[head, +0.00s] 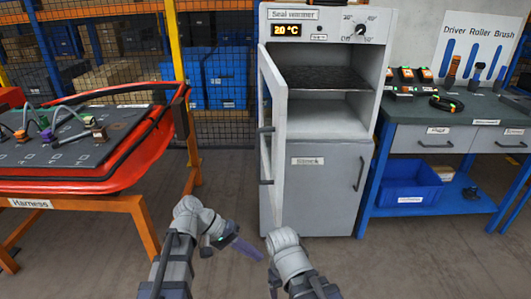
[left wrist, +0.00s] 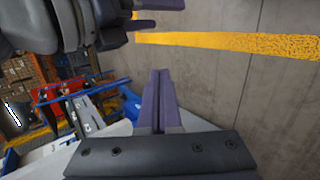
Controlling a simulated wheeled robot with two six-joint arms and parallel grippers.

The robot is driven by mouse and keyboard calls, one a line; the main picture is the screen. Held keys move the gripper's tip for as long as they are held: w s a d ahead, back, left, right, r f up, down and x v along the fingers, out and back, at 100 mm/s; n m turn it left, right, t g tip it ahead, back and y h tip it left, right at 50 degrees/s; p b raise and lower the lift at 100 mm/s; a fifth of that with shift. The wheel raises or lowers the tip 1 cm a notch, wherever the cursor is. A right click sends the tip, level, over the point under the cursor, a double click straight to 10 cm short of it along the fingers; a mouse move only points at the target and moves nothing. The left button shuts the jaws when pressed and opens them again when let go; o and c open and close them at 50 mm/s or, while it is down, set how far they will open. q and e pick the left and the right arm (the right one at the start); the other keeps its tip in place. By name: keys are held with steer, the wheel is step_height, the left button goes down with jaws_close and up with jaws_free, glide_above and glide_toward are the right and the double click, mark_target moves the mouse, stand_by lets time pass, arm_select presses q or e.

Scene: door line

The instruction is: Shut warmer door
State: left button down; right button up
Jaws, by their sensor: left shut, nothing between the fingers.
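The seal warmer (head: 318,20) is a light grey cabinet in the middle of the head view. Its display reads 20 °C. Its door (head: 279,150) stands open at the left side, swung out towards me and seen almost edge-on. A dark handle (head: 266,155) is on the door's left face. The upper chamber (head: 320,78) shows a dark shelf and looks otherwise empty. My left gripper (head: 245,247) is low in front of the door, apart from it. Its purple fingers (left wrist: 158,100) are together and empty in the left wrist view. My right gripper shows too little to judge.
A red harness board (head: 90,150) on an orange stand is at the left. A workbench (head: 450,118) with drawers and a blue bin (head: 398,185) is at the right. A lower cabinet front (head: 322,190) has its own handle. Floor between stand and warmer is clear.

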arm_select(q)
steer(key=w+a+r+n+t+h+p, duration=0.1)
steer(key=w+a+r+h+p, duration=0.1)
steer(key=r, duration=0.4)
steer(key=w+a+r+t+h+p, duration=0.1)
steer(key=w+a+r+h+p, duration=0.15)
steer(key=r, duration=0.35)
steer(key=t+h+p, duration=0.2)
steer(key=h+p, duration=0.2)
glide_toward(277, 164)
steer(key=shift+n+y, duration=0.25)
steer(key=shift+n, duration=0.05)
steer(key=d, duration=0.3)
steer(key=w+d, duration=0.1)
steer(key=d, duration=0.2)
steer(key=shift+w+d+r, duration=0.1)
steer(key=shift+w+d, duration=0.15)
steer(key=shift+d, duration=0.1)
arm_select(e)
step_height(277, 164, up, 10)
